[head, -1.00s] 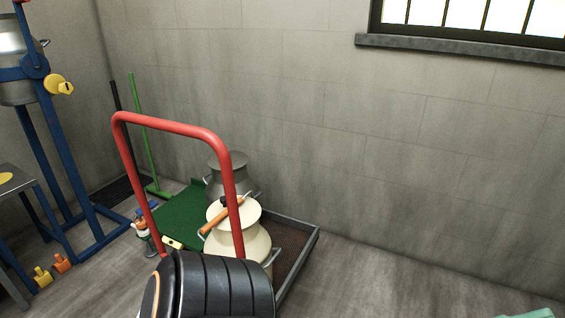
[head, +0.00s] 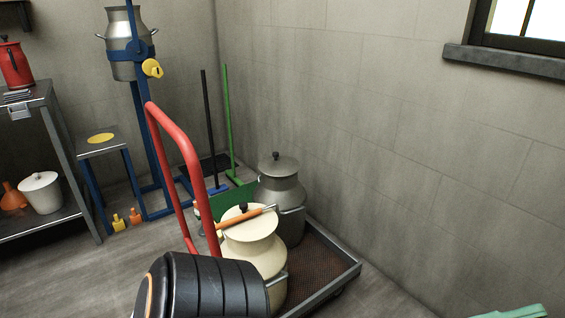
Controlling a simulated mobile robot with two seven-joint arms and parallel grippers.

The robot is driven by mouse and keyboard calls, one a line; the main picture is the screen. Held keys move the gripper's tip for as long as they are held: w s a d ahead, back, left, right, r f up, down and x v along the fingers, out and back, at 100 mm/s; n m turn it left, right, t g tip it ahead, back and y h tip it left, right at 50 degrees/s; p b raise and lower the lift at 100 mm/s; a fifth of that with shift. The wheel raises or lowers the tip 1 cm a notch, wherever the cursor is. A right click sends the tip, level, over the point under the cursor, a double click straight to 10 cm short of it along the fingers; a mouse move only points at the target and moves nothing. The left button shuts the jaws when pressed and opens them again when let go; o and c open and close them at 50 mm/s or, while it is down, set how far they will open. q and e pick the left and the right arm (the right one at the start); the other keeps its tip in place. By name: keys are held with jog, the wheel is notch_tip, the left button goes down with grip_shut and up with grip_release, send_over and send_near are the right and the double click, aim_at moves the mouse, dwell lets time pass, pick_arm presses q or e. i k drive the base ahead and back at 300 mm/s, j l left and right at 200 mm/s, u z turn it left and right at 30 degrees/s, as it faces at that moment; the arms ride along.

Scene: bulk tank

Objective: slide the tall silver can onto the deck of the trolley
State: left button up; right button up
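A silver can (head: 124,40) with side handles hangs upright in a blue stand at the upper left. A darker grey lidded can (head: 280,190) stands near the wall, behind a cream can (head: 252,255) with a dark knob. I cannot tell for certain which can the task names. The trolley's red handle (head: 180,135) rises left of the cream can. A low grey-rimmed deck (head: 340,283) with a brown mesh surface extends right of the cans; it appears to be the trolley's. The cream can and my black ribbed arm link hide part of it. Neither gripper shows.
A metal shelf unit (head: 75,150) with a red jug (head: 14,65) and white pot (head: 42,192) stands left. A stool (head: 100,140) is beside the blue stand. Green (head: 229,130) and black (head: 208,125) handles stand near the corner. Floor at front left is clear.

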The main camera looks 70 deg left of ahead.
aim_at(291, 195)
jog(key=i+j+u, duration=0.1)
jog(key=i+u, duration=0.6)
jog(key=i+l+u, duration=0.1)
jog(key=i+u, duration=0.25)
jog(key=i+j+u, duration=0.1)
jog(key=i+u, duration=0.5)
jog(key=u, duration=0.2)
jog(key=i+u, duration=0.25)
jog(key=u, duration=0.2)
jog(key=i+l+u, duration=0.25)
jog(key=u, duration=0.15)
